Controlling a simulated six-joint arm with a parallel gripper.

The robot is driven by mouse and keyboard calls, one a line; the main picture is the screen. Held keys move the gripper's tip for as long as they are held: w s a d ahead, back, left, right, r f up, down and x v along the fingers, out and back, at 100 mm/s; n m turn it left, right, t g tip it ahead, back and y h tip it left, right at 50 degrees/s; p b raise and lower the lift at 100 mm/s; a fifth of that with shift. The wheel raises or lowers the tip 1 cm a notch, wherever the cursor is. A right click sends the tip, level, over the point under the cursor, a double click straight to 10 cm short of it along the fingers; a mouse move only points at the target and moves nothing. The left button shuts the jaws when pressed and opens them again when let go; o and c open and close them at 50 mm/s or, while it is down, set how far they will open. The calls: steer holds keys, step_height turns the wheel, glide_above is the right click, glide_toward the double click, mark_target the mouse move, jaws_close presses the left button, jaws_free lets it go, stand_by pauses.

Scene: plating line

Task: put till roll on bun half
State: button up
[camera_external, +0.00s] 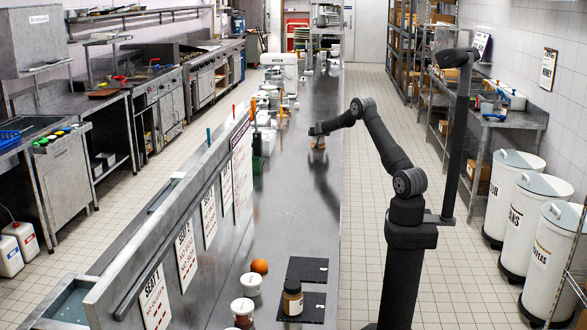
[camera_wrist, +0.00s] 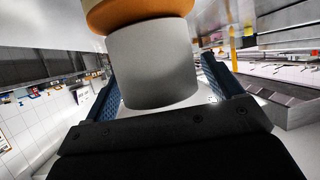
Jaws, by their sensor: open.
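The till roll, a plain pale grey-white cylinder (camera_wrist: 152,68), stands between my gripper's two blue fingers in the wrist view. Its far end meets the rounded orange-brown bun half (camera_wrist: 135,10), which is cut off by the top edge. My gripper (camera_wrist: 160,82) is open, with a finger on each side of the roll. In the external view, my gripper (camera_external: 317,130) is low over the steel counter, right above the small orange-brown bun half (camera_external: 318,146). The roll is too small there to make out clearly.
The long steel counter (camera_external: 290,205) is mostly bare near my gripper. An orange (camera_external: 260,266), white tubs (camera_external: 251,284), a brown jar (camera_external: 292,298) and dark mats (camera_external: 308,269) are at its near end. A raised shelf with signs (camera_external: 209,217) runs along its left side.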

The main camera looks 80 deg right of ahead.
steer(key=v, duration=1.1)
steer(key=shift+a, duration=0.15)
steer(key=x, duration=1.1)
steer(key=shift+d+f, duration=0.1)
steer(key=shift+d, duration=0.2)
steer(key=shift+d+f, duration=0.15)
steer(key=shift+f, duration=0.05)
steer(key=shift+r, duration=0.15)
